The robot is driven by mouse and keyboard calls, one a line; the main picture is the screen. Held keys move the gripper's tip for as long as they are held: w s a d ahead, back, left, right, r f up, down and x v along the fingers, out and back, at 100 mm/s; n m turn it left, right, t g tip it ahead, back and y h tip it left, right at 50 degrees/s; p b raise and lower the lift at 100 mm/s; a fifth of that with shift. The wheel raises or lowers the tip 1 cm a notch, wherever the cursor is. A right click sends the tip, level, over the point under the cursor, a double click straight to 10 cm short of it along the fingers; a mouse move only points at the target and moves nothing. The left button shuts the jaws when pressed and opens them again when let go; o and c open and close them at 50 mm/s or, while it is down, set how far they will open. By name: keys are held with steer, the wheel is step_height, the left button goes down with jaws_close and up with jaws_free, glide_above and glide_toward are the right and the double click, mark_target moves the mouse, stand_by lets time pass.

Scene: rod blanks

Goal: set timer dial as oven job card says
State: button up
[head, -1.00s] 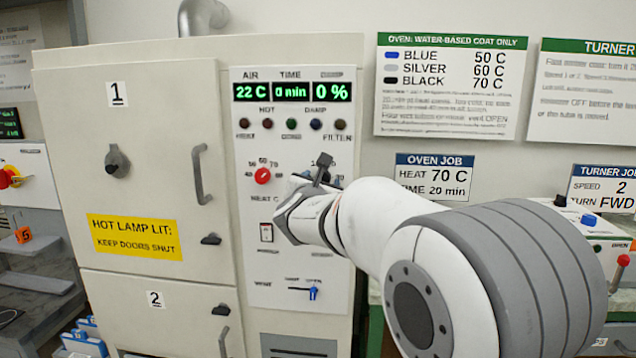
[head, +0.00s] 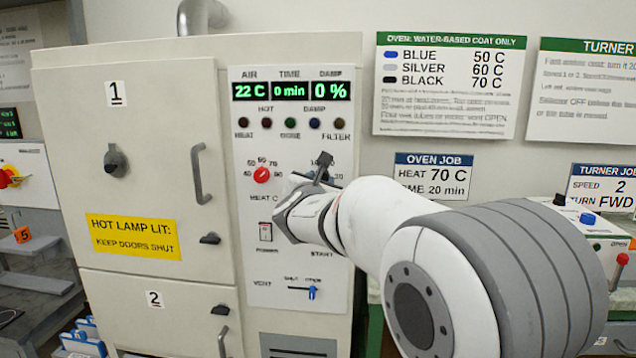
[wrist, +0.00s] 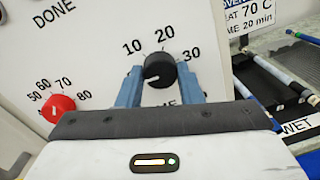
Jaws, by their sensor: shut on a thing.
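The black timer dial (wrist: 159,70) is on the oven panel in the wrist view, with 10, 20 and 30 printed around it. Its pale pointer line points to the lower left, away from the 20 at the top. My gripper (wrist: 160,84) has one blue-grey finger on each side of the dial and is shut on it. In the head view my wrist hides the dial. The oven job card (head: 433,178) reads HEAT 70 C, TIME 20 min. The oven display (head: 291,91) shows 22 C, 0 min and 0 %.
The red heat dial (head: 261,175) is left of my gripper, also seen in the wrist view (wrist: 57,107). Below it are a power switch (head: 265,232) and a blue vent slider (head: 312,292). Oven doors with handles (head: 201,174) are further left.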

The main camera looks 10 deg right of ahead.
steer(key=m+b, duration=1.1)
steer(key=m+y+b, duration=0.1)
steer(key=m+b, duration=1)
steer(key=b, duration=0.1)
steer(key=shift+d+r+y, duration=0.1)
steer(key=shift+y, duration=0.2)
steer(key=shift+m, duration=0.4)
steer(key=o, duration=1)
steer(key=shift+c, duration=0.2)
